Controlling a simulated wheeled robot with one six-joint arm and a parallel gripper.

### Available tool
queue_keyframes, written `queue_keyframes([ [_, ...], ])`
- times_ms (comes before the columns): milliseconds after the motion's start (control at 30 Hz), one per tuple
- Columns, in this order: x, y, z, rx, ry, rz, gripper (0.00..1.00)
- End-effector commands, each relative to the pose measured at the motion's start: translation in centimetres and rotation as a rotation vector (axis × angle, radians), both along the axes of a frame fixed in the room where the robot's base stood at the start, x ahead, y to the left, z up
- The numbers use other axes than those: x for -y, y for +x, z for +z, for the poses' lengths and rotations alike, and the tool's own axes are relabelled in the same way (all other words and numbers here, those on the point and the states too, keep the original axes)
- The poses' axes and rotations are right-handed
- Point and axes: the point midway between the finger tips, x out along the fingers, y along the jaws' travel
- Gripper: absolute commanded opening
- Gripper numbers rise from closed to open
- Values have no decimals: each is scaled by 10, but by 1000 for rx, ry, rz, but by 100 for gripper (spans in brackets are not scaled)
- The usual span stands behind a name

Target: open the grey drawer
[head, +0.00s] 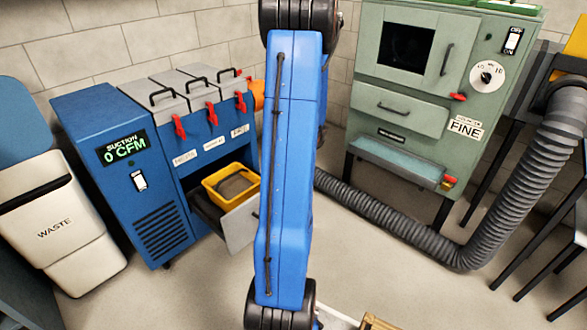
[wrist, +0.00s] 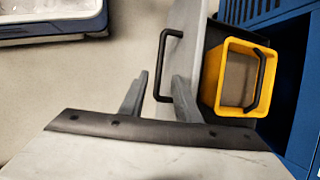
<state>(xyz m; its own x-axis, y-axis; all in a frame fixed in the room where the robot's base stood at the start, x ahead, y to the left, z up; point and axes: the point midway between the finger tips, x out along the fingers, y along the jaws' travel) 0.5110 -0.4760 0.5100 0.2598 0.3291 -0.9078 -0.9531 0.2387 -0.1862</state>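The grey drawer (head: 241,228) of the blue suction cabinet stands pulled out, with a yellow bin (head: 212,196) inside it. In the wrist view the drawer's light grey front (wrist: 184,45) carries a black bar handle (wrist: 162,65). My gripper (wrist: 158,95) has its two grey fingers apart, one on each side of the handle's lower end in the picture. I cannot tell whether either finger touches the handle or the front. The yellow bin (wrist: 208,85) also shows there, with its black handle. In the head view my blue arm hides my gripper and part of the drawer front.
The blue cabinet (head: 120,180) has several grey lids with black handles and red latches. A white waste bin (head: 60,225) stands left. A green cabinet (head: 400,120) and a grey hose (head: 400,228) are right. A blue-rimmed tray (wrist: 85,33) lies upper left in the wrist view.

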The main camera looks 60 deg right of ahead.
Motion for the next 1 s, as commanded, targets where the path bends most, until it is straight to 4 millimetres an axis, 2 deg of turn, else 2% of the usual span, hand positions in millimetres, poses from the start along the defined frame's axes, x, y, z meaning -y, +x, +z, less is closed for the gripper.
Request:
queue_keyframes([
  [300,22,-17,59,1,-3,-1,30],
  [500,33,-26,89,0,-2,-1,30],
  [700,38,-30,105,0,0,0,30],
  [1000,39,-31,109,-1,1,1,30],
])
